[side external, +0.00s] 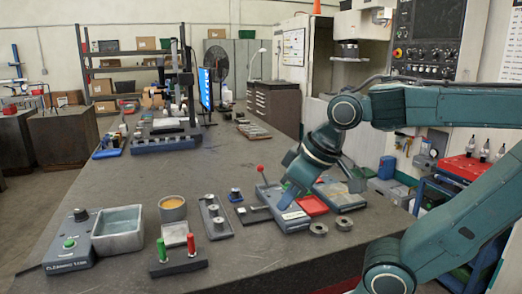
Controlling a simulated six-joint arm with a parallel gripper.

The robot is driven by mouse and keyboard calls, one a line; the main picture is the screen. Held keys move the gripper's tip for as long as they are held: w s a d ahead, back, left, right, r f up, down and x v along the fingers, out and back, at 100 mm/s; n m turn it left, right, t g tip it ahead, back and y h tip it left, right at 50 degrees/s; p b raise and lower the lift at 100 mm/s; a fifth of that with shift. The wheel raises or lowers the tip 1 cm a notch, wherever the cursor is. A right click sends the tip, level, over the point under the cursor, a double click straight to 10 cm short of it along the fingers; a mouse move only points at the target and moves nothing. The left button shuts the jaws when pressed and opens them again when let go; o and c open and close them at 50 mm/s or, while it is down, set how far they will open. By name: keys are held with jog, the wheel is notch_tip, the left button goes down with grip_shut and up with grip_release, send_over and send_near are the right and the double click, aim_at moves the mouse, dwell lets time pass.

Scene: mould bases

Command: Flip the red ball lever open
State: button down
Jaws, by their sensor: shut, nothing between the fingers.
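The red ball lever (261,169) stands up from the left side of a grey base unit (291,222) near the middle of the bench. Its red ball is at the top and its thin rod leans slightly. My gripper (287,203) points down and left over this base, just right of the lever. It looks shut and empty. I cannot tell whether its tips touch the base or the lever rod. My gripper and wrist hide part of the base.
A red tray (312,206) lies right of the base. Two metal rings (318,228) lie in front. A black stand with green and red handles (178,265), a cleaning unit (70,246) and an orange-filled bowl (172,208) stand left.

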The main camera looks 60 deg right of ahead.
jog(key=w+d+m+g+h, duration=0.2)
jog(key=w+d+m+h, duration=0.1)
jog(key=w+d, duration=0.5)
jog(key=w+d+f+m+g+h, duration=0.1)
jog(key=w+d+m+g+h, duration=0.2)
jog(key=w+d, duration=0.6)
jog(key=shift+w+d+f+m+h, duration=0.25)
jog(key=shift+w+m+h, duration=0.55)
jog(key=shift+w, duration=2.25)
jog(key=shift+d, duration=0.1)
send_near(264, 177)
jog(key=shift+w+d+f, duration=0.55)
jog(key=shift+w+f, duration=0.15)
jog(key=shift+w+d+f, duration=0.55)
jog(key=shift+w+f, duration=0.1)
jog(key=shift+w, duration=0.1)
